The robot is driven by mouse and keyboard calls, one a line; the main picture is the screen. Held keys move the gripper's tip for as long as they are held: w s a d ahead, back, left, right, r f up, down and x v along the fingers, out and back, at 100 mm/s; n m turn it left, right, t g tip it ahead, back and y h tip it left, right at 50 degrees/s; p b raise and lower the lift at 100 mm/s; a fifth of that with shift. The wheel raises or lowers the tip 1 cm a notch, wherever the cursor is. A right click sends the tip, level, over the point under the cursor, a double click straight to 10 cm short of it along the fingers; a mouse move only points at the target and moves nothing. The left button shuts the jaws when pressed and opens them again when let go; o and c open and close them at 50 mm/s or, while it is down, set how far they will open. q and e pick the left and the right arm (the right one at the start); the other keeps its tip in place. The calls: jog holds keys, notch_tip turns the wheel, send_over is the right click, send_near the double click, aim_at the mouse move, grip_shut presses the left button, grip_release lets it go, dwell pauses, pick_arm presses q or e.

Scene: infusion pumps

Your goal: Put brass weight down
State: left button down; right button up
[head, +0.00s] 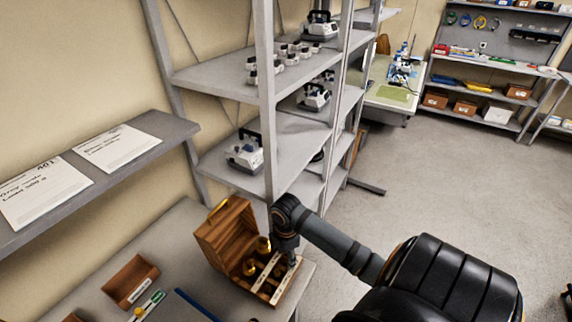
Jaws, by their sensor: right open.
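A wooden case (222,236) stands open on the grey bench, its lid raised on the left. Brass weights sit in its holes: a tall one (263,245) at the back and another (250,267) at the left. My right gripper (287,256) points down over the case's right part, with its jaws open. Its fingers are small and dark in this view, and they hide part of the case. I cannot tell whether they touch a weight. My left gripper is out of view.
A small wooden tray (131,281) lies left on the bench, near a blue strip (196,305). A metal shelf rack (222,82) with pumps rises close behind the case and my right gripper. A wall shelf (160,128) holds paper sheets. Floor at right is open.

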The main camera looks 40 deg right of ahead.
aim_at(286, 255)
jog(key=shift+r, duration=0.2)
notch_tip(286, 255, up, 12)
dwell(0.7)
